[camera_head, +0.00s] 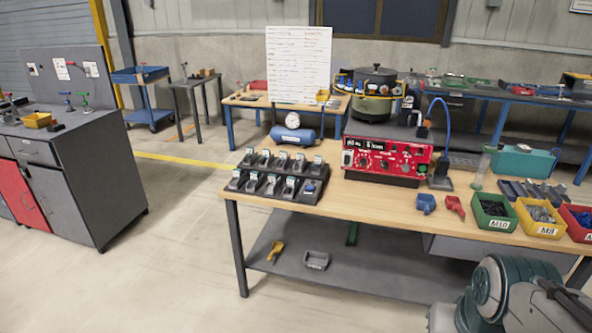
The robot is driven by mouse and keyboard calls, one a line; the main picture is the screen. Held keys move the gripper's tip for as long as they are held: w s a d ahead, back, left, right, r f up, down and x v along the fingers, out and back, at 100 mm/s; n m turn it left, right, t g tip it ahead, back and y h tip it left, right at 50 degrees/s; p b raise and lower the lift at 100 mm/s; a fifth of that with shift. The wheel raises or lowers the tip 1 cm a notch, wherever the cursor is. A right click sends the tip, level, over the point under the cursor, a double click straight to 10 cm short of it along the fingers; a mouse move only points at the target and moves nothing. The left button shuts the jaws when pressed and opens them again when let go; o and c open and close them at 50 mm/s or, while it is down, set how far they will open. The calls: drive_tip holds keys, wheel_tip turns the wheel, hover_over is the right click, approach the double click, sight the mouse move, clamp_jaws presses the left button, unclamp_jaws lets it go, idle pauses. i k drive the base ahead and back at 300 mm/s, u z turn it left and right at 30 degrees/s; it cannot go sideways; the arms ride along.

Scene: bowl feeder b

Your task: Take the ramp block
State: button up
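I cannot tell for sure which thing is the ramp block. A small blue block (426,203) and a small red piece (455,206) stand side by side near the front edge of the wooden workbench (345,197). Both have uneven, partly sloped outlines, too small to read clearly. A yellow piece (276,250) and a green piece (352,233) lie on the bench's lower shelf (375,265). Part of my arm shows at the bottom right, in front of the bench. My gripper is not in view.
A red control box (390,155) and a black rack (275,178) stand on the bench. Green (494,222), yellow (542,231) and red bins stand at its right. A grey tray (316,260) is on the shelf. A grey cabinet (100,190) stands left; the floor between is clear.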

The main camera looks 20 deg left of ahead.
sight(270, 187)
drive_tip(key=u, duration=0.55)
drive_tip(key=i, duration=0.65)
drive_tip(key=u, duration=0.75)
drive_tip(key=i, duration=1.8)
drive_tip(key=z, duration=0.8)
